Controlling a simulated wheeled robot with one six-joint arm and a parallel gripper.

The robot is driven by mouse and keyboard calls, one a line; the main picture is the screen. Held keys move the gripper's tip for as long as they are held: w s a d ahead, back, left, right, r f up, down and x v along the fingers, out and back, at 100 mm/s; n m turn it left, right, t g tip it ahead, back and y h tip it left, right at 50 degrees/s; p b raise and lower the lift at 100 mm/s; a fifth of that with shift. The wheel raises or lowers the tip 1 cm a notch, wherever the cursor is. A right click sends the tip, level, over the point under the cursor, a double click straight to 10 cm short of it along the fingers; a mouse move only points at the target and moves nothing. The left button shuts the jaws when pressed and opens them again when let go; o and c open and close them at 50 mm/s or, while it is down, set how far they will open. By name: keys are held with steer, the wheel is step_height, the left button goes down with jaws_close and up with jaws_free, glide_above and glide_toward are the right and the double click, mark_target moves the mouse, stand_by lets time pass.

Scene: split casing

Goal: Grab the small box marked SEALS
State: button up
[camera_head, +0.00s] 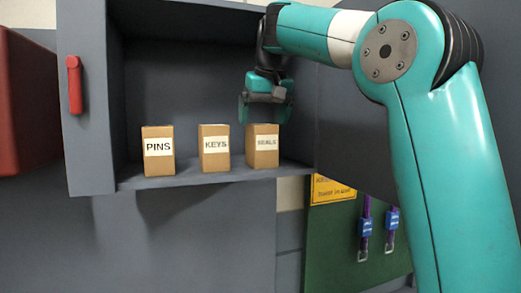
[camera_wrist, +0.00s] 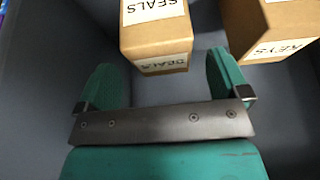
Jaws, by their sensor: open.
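The small box marked SEALS (camera_head: 262,147) is brown with a white label and stands upright on the cabinet shelf, rightmost of the three boxes. In the wrist view the SEALS box (camera_wrist: 157,40) lies ahead of the jaws, with labels on its top and side. My gripper (camera_head: 265,108) hangs just above the SEALS box in the head view. In the wrist view my gripper (camera_wrist: 163,78) is open, its two green fingers apart with nothing held between them. The box's near edge is close to the fingertips, roughly centred between them.
The KEYS box (camera_head: 215,148) stands just left of the SEALS box; in the wrist view the KEYS box (camera_wrist: 275,30) is close to the right finger. The PINS box (camera_head: 158,150) is farther left. The grey shelf (camera_head: 190,180) has a front edge, and cabinet walls enclose it.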

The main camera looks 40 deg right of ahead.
mark_target(261, 129)
steer(key=b+x, duration=0.2)
steer(key=x, duration=0.1)
steer(key=shift+a+f, duration=0.2)
steer(key=shift+f, duration=0.05)
steer(key=shift+w+d+f+b, duration=0.2)
steer(key=shift+d+f+b, duration=0.1)
steer(key=shift+b, duration=0.1)
steer(key=shift+r, duration=0.15)
steer(key=shift+a, duration=0.1)
steer(key=shift+a, duration=0.1)
steer(key=c, duration=1.1)
steer(key=shift+c, duration=0.4)
steer(key=shift+r, duration=0.1)
